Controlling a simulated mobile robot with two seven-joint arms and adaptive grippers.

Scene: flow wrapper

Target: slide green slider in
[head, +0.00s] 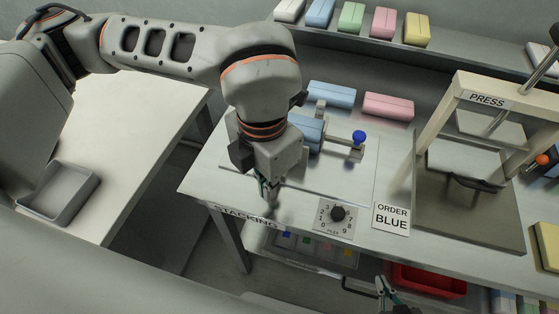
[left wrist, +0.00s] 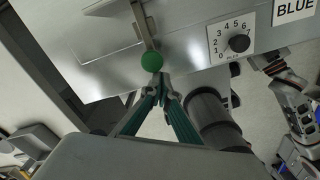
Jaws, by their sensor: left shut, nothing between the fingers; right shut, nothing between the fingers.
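The green slider shows in the left wrist view as a round green knob (left wrist: 152,61) on the end of a flat metal bar (left wrist: 142,22), at the front edge of the worktop. In the head view my left arm hides it. My left gripper (left wrist: 162,82) is shut and empty, its fingertips close to the front side of the green knob; I cannot tell whether they touch. In the head view my left gripper (head: 268,196) points down at the bench's front edge near the STACKING label. My right gripper (head: 382,288) is shut and empty, low in front of the bench.
A blue knob (head: 359,138) stands on another slider behind. A numbered dial (head: 338,214) and an ORDER BLUE sign (head: 391,218) lie right of my left gripper. The press frame (head: 487,98) stands further right. A red bin (head: 428,282) is below.

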